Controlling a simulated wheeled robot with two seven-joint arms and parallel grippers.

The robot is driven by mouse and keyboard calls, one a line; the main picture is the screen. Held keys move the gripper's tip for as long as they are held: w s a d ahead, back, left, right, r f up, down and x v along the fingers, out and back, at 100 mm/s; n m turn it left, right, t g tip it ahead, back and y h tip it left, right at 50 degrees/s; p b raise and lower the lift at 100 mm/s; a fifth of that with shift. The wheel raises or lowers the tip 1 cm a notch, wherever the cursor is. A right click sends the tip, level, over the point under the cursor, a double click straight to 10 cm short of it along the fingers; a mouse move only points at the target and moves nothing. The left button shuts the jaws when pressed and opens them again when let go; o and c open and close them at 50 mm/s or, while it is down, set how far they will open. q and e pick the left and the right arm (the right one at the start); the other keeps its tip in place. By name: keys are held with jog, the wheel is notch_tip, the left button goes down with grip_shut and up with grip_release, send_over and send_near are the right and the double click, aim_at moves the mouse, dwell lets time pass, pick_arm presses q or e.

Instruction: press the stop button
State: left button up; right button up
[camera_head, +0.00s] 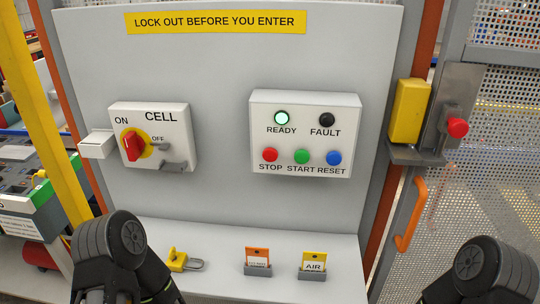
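The red stop button (270,155) is at the lower left of a light grey control box (305,135) on the upright panel. The word STOP is printed under it. A green start button (302,157) and a blue reset button (334,158) sit to its right. The ready lamp above is lit pale green; the fault lamp is dark. My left arm (115,250) shows at the lower left and my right arm (485,270) at the lower right, both below and away from the box. The fingertips of both grippers are not visible.
A CELL switch box (153,118) with a red knob is left of the control box. A yellow padlock (178,260) and two tag holders lie on the shelf (220,285). An orange handle (411,215) and a red knob (457,128) are on the right gate.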

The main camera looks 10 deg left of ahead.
pick_arm(q)
grip_shut()
dwell(1.4)
